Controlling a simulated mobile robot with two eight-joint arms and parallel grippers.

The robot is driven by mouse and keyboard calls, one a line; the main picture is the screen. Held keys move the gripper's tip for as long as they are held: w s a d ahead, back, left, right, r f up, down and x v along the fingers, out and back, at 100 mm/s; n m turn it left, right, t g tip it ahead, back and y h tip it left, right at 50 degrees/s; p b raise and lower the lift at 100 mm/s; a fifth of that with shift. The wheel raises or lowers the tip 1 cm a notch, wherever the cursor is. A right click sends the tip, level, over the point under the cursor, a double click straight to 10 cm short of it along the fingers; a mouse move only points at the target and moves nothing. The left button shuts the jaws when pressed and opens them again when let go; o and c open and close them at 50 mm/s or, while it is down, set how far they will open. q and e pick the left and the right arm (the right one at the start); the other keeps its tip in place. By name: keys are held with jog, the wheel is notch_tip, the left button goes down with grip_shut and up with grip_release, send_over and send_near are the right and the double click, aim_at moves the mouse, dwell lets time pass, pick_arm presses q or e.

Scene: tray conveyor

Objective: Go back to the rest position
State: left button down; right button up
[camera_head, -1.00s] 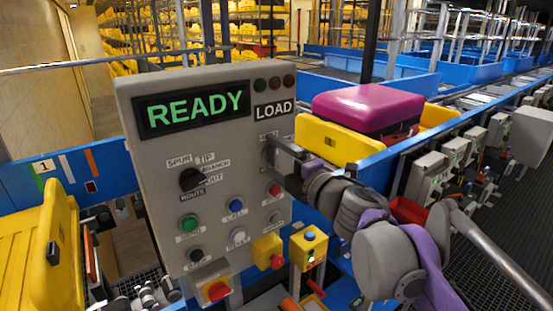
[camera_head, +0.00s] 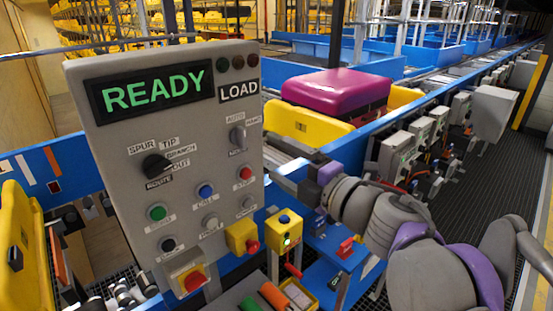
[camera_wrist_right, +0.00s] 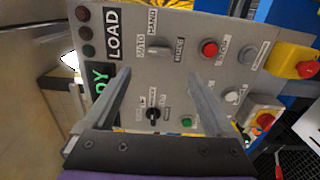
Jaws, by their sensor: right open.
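My right gripper (camera_head: 272,178) is at the right edge of the grey control panel (camera_head: 130,225), open and empty. In the right wrist view the two fingers of my right gripper (camera_wrist_right: 160,78) stand apart, facing the panel (camera_wrist_right: 205,20), with a gap between the fingertips and its face. The AUTO/HAND selector (camera_head: 237,134) is uncovered in the head view. The panel display (camera_head: 152,91) reads READY in green, beside a LOAD label. A route selector (camera_head: 157,165) sits lower left on the panel. My left gripper is out of view.
A magenta suitcase (camera_head: 336,90) lies in a yellow tray (camera_head: 300,126) on the blue-sided conveyor behind the panel. A yellow button box (camera_head: 284,230) stands below my right wrist. Another yellow tray (camera_head: 22,245) is at the left. Dark grated floor (camera_head: 480,165) is open at the right.

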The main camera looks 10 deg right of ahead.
jog(key=s+d+f+m+h, duration=0.3)
jog(key=d+f+m+h, duration=1.1)
jog(key=f+m, duration=0.4)
jog(key=s+a+f+m+g+y, duration=0.1)
jog(key=s+f+m+g, duration=0.2)
jog(key=s+f, duration=0.5)
jog(key=s+a+f+m+g+y, duration=0.1)
jog(key=s+f+m+g, duration=0.3)
jog(key=f, duration=0.9)
jog(key=s+g+y, duration=0.1)
jog(key=s+g, duration=0.1)
jog(key=s, duration=0.2)
jog(key=shift+s+f, duration=0.3)
jog(key=shift+s, duration=0.05)
